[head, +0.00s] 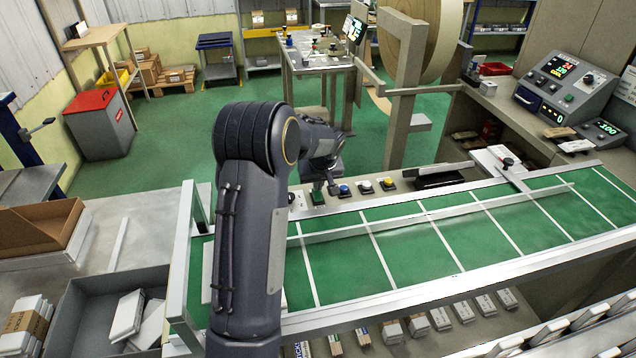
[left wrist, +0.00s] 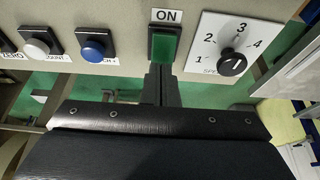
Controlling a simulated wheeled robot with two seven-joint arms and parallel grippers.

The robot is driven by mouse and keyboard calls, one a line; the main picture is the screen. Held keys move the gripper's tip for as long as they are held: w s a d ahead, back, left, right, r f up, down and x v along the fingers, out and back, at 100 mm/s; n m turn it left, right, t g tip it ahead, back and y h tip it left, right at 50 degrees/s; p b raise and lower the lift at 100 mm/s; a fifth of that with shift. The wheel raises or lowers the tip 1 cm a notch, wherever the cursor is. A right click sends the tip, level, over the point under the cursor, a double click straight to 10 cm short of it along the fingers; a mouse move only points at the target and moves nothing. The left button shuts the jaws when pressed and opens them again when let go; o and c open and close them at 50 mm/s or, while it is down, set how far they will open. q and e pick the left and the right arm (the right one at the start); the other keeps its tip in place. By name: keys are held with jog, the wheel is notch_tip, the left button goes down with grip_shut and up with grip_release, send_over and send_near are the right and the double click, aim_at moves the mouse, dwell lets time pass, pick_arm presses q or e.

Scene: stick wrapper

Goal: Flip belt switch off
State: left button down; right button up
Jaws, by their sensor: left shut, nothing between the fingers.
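The belt switch (left wrist: 164,48) is a green rocker in a black frame under an "ON" label in the left wrist view. It also shows small in the head view (head: 318,198), on the panel at the belt's far side. My left gripper (left wrist: 161,84) is shut and empty, its fingertips at the lower edge of the switch. I cannot tell whether they touch it. In the head view the left gripper (head: 332,188) is right above the switch, partly hidden by my arm. My right gripper is not in view.
A speed dial (left wrist: 231,63) marked 1 to 4 is right of the switch. A blue button (left wrist: 93,49) and a white button (left wrist: 37,47) are to its left. In the head view a yellow button (head: 387,183) sits farther along, beside the green belt (head: 420,248).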

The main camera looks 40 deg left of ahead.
pick_arm(q)
jog(key=shift+f, duration=0.25)
jog(key=shift+w+a+g+h+p, duration=0.1)
jog(key=shift+a+g+h+p, duration=0.25)
jog(key=shift+p, duration=0.5)
jog(key=shift+d+f+b, duration=0.15)
jog(key=shift+f+b, duration=0.15)
jog(key=shift+d, duration=0.1)
jog(key=shift+s+d+f+b, duration=0.1)
jog(key=shift+s+d+b, duration=0.35)
jog(key=shift+s+d, duration=0.2)
